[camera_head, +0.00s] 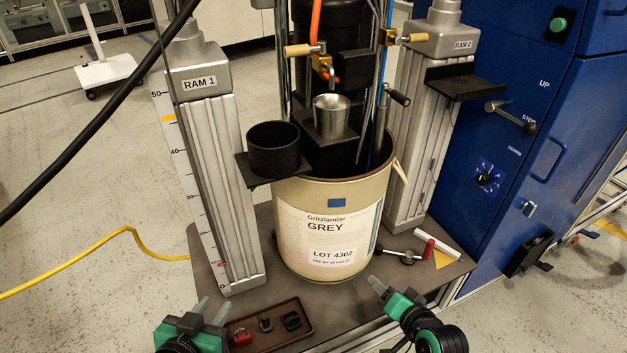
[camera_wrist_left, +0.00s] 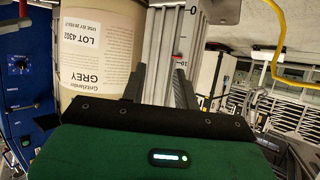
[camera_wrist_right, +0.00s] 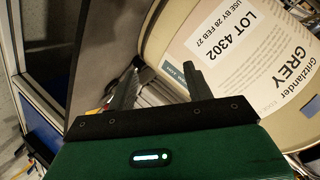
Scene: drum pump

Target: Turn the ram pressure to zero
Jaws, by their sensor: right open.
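A small dial (camera_head: 483,178) with a black knob sits on a blue label plate on the cabinet front; its lettering is too small to read. It also shows at the left edge of the left wrist view (camera_wrist_left: 20,65). Above it is a lever (camera_head: 510,116) marked UP, STOP and DOWN. I cannot tell which control sets ram pressure. My left gripper (camera_head: 211,310) is open and empty, low at the front left by a tray. My right gripper (camera_head: 383,290) is open and empty in front of the drum's right side, well left of and below the dial.
A drum (camera_head: 327,232) labelled GREY stands on the plate between the RAM 1 column (camera_head: 210,150) and RAM 2 column (camera_head: 405,150). A brown tray (camera_head: 290,335) holds small parts. A red-handled tool (camera_head: 425,250) lies right of the drum. The blue cabinet (camera_head: 545,200) stands right.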

